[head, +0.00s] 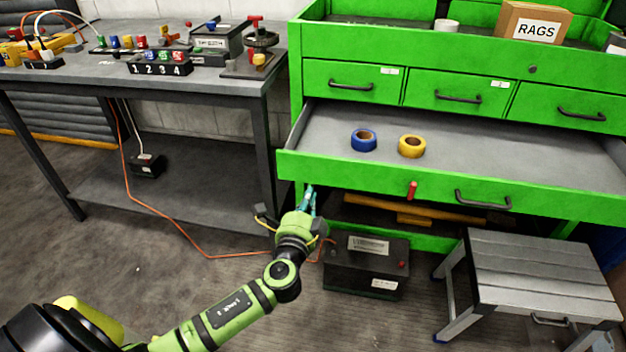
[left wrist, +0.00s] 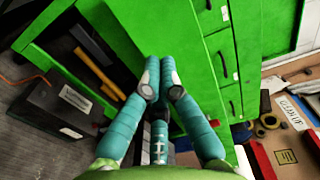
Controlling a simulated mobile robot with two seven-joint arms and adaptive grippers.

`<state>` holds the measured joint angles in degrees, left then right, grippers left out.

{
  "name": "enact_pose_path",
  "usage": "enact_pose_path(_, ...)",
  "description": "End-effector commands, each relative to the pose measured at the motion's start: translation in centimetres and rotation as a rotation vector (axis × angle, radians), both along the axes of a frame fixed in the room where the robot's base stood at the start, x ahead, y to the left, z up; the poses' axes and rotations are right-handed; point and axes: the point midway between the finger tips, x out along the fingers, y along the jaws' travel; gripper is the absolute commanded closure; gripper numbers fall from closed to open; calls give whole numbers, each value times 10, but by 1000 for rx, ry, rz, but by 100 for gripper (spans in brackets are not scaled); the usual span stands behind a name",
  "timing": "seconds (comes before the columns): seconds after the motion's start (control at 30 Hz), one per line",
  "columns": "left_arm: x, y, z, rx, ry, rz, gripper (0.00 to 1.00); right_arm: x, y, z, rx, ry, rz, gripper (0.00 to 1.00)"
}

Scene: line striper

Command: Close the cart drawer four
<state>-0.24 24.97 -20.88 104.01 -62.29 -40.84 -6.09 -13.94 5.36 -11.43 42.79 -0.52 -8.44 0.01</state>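The green cart's wide bottom drawer (head: 440,187) stands pulled out in the head view. I take it as drawer four, though no number shows on its front. It has a dark handle (head: 483,200) and a small red piece (head: 412,190) on the front. A blue tape roll (head: 364,140) and a yellow tape roll (head: 412,146) lie inside. My left gripper (head: 309,196) is just below the left end of the drawer front; contact cannot be told. In the left wrist view, its teal fingers (left wrist: 160,66) come together at the tips, with nothing seen between them. My right gripper is out of view.
Three smaller drawers above, one of them (head: 458,91), are shut. A black battery (head: 366,268) is on the floor under the cart, and a grey step stool (head: 540,275) stands at right. A workbench (head: 200,85) is at left. An orange cable (head: 180,232) crosses the floor.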

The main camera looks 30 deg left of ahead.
Motion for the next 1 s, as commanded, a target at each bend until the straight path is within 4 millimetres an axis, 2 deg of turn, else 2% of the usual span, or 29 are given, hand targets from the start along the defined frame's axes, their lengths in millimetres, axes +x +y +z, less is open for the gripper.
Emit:
enact_pose_path(0.1, 25, 8, 1, 2, -2, 2, 100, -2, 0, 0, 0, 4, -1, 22)
enact_pose_path(0.33, 54, 16, 0, -1, 0, 0, 100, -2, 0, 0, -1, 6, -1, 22)
enact_pose_path(1.0, 67, 19, -2, -4, 0, 0, 100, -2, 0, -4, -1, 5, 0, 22)
